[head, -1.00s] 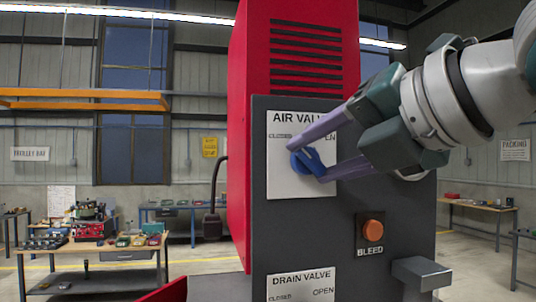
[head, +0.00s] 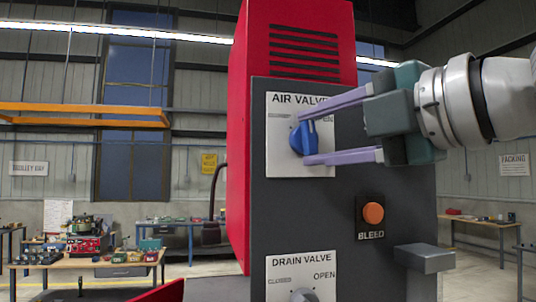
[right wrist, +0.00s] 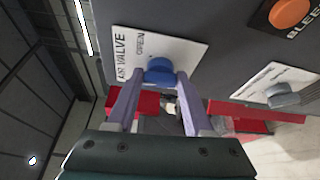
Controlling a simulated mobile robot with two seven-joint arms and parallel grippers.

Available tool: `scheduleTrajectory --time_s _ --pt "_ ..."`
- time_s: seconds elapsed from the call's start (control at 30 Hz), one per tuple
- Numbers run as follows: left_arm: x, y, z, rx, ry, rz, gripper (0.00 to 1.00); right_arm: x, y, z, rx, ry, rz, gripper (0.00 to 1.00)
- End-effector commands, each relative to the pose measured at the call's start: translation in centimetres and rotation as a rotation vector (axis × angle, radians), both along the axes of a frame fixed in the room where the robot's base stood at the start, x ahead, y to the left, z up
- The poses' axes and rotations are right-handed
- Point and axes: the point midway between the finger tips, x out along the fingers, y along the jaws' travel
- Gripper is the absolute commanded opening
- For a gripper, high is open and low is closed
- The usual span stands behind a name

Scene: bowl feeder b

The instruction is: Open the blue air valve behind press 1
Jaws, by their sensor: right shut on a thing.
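The blue air valve knob (head: 303,139) sits on a white plate (head: 284,164) marked AIR VALVE on the dark grey panel (head: 345,185) of the red press cabinet. Its handle stands nearly upright, between the CLOSED and OPEN markings; the CLOSED lettering is hardly readable now. My right gripper (head: 306,137) comes in from the right and is shut on the knob, one finger above and one below it. In the right wrist view, the knob (right wrist: 159,69) lies between the two purple fingertips. My left gripper is not in view.
Below are an orange BLEED button (head: 373,213), a grey block (head: 424,258) sticking out from the panel, and a DRAIN VALVE plate (head: 281,270) with a grey knob. Workbenches (head: 78,263) stand at the back left.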

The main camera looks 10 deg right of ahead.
Motion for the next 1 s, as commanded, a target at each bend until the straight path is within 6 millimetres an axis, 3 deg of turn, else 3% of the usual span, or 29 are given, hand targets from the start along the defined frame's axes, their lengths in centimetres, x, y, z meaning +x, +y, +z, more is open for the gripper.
scheduleTrajectory --time_s 0.03,0.5,1.0 --pt "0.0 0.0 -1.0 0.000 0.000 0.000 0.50 0.1 -0.1 -0.7 0.043 0.002 -0.004 0.00" --pt "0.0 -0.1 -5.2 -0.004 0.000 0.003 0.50 0.1 0.0 -1.0 0.490 0.019 -0.004 0.00" --pt "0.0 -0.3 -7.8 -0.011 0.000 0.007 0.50 0.1 0.1 -1.0 0.839 0.033 -0.006 0.00"
